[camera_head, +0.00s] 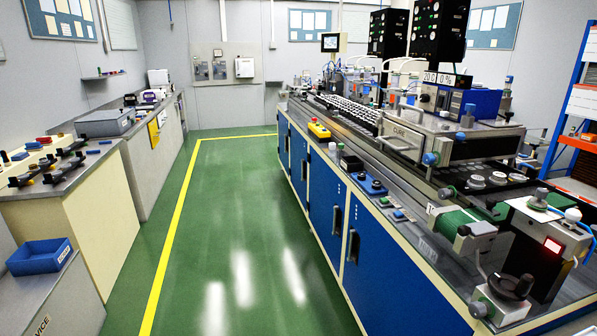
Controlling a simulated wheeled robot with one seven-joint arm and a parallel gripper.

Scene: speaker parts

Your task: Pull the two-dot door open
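A row of blue cabinet doors runs along the front of the long bench on the right. The nearest door (395,285) is large, with a dark upright handle (353,246) near its left edge. The door behind it (323,190) has a dark handle (337,220) near its right edge. Farther doors (297,152) look narrower with distance. Small pale marks show near the tops of some doors, but I cannot count the dots, so I cannot tell which door has two. The doors I see look shut. My gripper is not in view.
The green floor (215,230) between the benches is clear, with a yellow line (178,215) along its left side. Left benches hold a blue bin (40,257) and several tools. Machines crowd the right bench top, with a black handwheel (511,286) near its front corner.

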